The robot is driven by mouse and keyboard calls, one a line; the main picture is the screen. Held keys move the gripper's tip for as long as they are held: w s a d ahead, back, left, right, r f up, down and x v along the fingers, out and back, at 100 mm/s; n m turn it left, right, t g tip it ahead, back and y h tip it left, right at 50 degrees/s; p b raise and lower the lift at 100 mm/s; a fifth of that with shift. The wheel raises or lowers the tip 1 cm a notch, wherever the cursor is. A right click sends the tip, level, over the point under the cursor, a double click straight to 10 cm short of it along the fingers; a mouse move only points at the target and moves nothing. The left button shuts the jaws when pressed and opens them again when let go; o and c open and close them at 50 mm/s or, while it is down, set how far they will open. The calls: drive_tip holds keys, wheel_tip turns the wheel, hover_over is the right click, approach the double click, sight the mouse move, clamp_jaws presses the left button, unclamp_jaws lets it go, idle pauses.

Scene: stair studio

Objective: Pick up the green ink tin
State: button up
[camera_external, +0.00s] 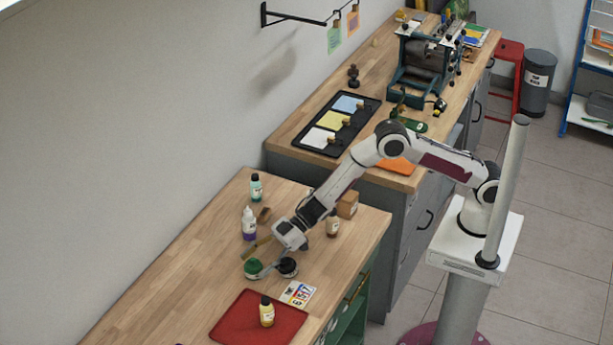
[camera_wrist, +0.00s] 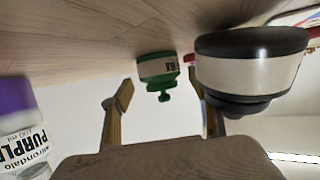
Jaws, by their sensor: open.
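The green ink tin (camera_external: 253,268) stands on the near wooden bench. In the wrist view the green tin (camera_wrist: 158,72), with a pale label and a green knob, appears between and beyond my fingertips. My gripper (camera_external: 259,256) is low over the bench, open and empty, with its fingers pointing toward the green tin; both fingers also show in the wrist view (camera_wrist: 160,103). A black-lidded tin (camera_external: 288,267) stands just right of the green tin. In the wrist view this black tin (camera_wrist: 250,75) is large and close, partly in front of one finger. I cannot tell whether they touch.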

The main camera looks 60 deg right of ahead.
sight(257, 261)
drive_tip(key=shift+s+d+f, duration=0.1)
drive_tip(key=shift+s+f, duration=0.2)
drive_tip(key=shift+f, duration=0.45)
drive_tip(key=c, duration=1.5)
drive_tip(key=shift+r, duration=0.2)
drive_tip(key=shift+w+r, duration=0.2)
drive_tip(key=shift+r, duration=5.1)
